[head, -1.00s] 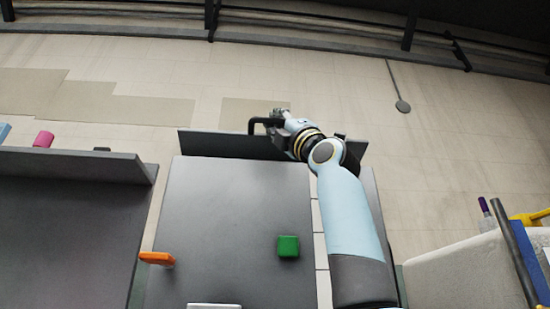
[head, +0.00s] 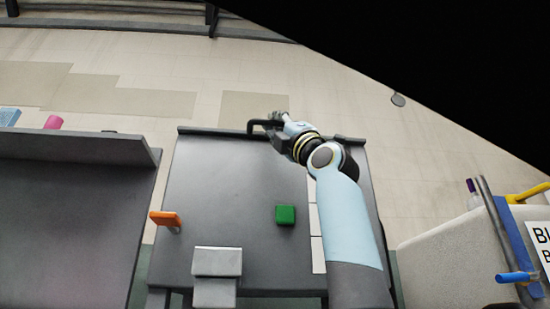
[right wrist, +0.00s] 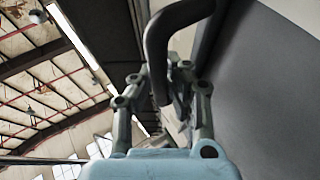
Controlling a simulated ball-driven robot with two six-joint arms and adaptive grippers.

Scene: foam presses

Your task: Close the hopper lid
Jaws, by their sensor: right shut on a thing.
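The hopper lid (head: 215,132) shows as a dark grey panel edge along the far side of the grey press (head: 225,185) in the head view. A black bent handle (head: 252,126) stands out from it. My right gripper (head: 276,122) is shut on this handle. The right wrist view shows the handle (right wrist: 160,45) running between the fingers (right wrist: 160,90), with a grey panel surface close by on the right. My arm hides part of the lid's right side. How far the lid stands open is hard to tell. My left gripper is not in view.
A green button (head: 285,214) and an orange paddle (head: 166,219) are on the press. Another grey machine (head: 70,210) stands at left. A pale bin (head: 445,260) with blue and yellow parts is at right. Open tiled floor lies beyond the press.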

